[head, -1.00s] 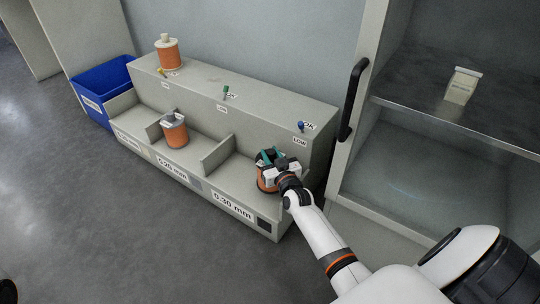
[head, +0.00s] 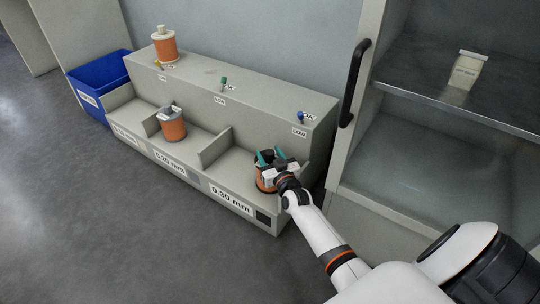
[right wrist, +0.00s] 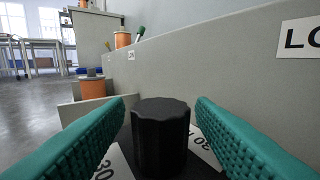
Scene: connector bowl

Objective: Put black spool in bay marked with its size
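The black spool (head: 264,184), with orange winding, stands in the right bay, whose front label reads 0.30 mm (head: 231,199). The right wrist view shows its black knob (right wrist: 160,135) and white labels on its top, partly readable as "30". My right gripper (head: 271,156) is over this spool. Its teal fingers (right wrist: 160,142) are spread on either side of the knob, with visible gaps, so it is open and holds nothing. The gripper hides part of the spool in the head view. My left gripper is not in view.
A white-topped orange spool (head: 165,47) is on the upper ledge. Small levers, including a blue one (head: 300,116), line the ledge. A blue bin (head: 98,78) stands left; a cabinet with a black handle (head: 353,83) is right.

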